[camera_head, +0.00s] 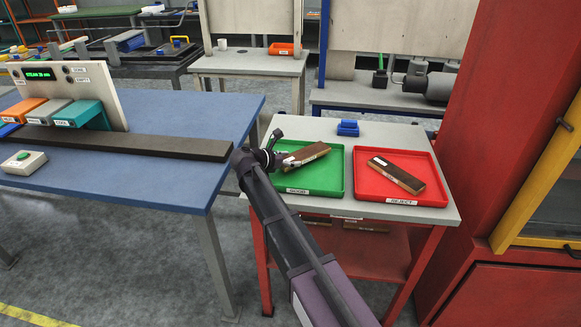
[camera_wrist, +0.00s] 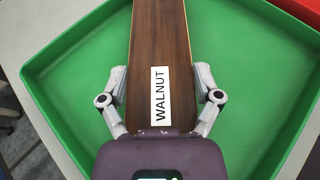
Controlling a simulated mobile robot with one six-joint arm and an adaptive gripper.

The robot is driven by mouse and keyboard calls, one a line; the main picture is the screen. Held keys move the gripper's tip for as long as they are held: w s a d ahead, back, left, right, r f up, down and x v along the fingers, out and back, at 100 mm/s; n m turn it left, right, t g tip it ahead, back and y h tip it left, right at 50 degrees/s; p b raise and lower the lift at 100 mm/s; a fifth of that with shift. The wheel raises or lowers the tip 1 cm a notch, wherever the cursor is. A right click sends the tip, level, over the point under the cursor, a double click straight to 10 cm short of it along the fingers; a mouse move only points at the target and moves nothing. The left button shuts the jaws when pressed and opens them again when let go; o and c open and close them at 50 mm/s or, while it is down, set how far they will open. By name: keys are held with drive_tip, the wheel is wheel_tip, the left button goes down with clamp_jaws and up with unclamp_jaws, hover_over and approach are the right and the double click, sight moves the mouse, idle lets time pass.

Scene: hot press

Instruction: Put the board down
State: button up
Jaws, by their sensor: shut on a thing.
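A brown walnut board (camera_head: 306,153) with a white label is in my gripper (camera_head: 280,160), over the green tray (camera_head: 327,185) labelled GOOD. In the wrist view the board (camera_wrist: 158,45) runs away from me between the two fingers of my gripper (camera_wrist: 160,98), its label reading WALNUT. The fingers are shut on its sides. The green tray (camera_wrist: 258,75) lies beneath it. I cannot tell whether the board touches the tray floor.
A red tray (camera_head: 367,189) labelled REJECT stands to the right with another brown board (camera_head: 397,174) in it. A small blue container (camera_head: 348,128) stands behind the trays. The blue table (camera_head: 150,185) is to the left, and a red cabinet (camera_head: 490,110) is close on the right.

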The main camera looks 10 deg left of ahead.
drive_tip(key=shift+f+b, duration=0.6)
drive_tip(key=shift+f, duration=0.3)
drive_tip(key=o, duration=1)
drive_tip(key=shift+f, duration=0.1)
drive_tip(key=shift+s+a+r+p, duration=0.3)
drive_tip(key=shift+a+r, duration=0.05)
drive_tip(key=p+v, duration=0.4)
drive_tip(key=v, duration=0.7)
